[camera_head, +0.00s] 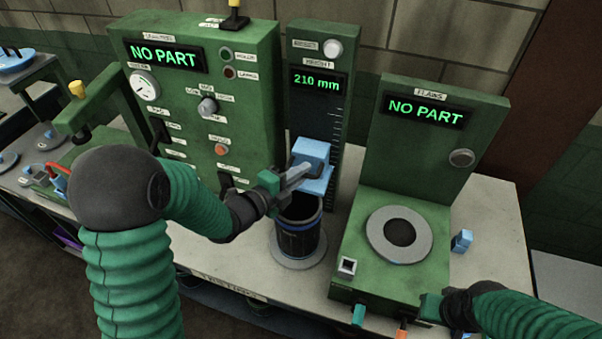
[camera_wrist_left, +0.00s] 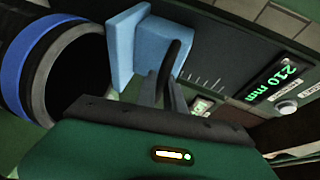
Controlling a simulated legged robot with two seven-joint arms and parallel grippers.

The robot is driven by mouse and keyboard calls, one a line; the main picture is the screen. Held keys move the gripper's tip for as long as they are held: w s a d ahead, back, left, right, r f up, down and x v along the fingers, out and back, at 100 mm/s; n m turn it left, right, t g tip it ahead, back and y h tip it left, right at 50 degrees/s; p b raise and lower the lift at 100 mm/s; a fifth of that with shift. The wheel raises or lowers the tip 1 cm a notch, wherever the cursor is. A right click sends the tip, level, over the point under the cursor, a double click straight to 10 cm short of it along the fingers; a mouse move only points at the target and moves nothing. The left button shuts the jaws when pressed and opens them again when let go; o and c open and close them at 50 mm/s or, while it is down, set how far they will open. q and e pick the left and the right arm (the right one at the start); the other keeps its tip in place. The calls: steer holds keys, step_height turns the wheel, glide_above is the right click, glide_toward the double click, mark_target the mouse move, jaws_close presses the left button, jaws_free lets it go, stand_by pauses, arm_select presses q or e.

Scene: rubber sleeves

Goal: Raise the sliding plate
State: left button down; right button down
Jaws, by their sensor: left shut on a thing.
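The sliding plate (camera_head: 316,182) is a light blue piece with a block on top, on the front of the green height gauge (camera_head: 321,108). The gauge display reads 210 mm. My left gripper (camera_head: 300,172) is shut on the plate's block from the left. In the left wrist view the blue plate (camera_wrist_left: 122,45) shows beside a dark finger. A black sleeve with a blue rim (camera_head: 300,228) stands upright on a round grey base below the plate. It also shows in the left wrist view (camera_wrist_left: 20,70). My right gripper (camera_head: 432,308) is low at the right; its fingers are unclear.
A green panel (camera_head: 262,60) reading "NO PART" stands left of the gauge. A green station (camera_head: 440,140), also reading "NO PART", with a grey ring (camera_head: 375,240) stands right. A small blue block (camera_head: 461,241) lies on the table (camera_head: 495,215) at the right.

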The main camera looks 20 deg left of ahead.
arm_select(q)
steer(key=shift+s+f, duration=0.1)
steer(key=shift+f, duration=0.1)
step_height(320, 180, up, 14)
steer(key=p, duration=0.6)
steer(key=c, duration=1.7)
jaws_free()
steer(key=shift+o, duration=1.2)
steer(key=shift+f, duration=0.1)
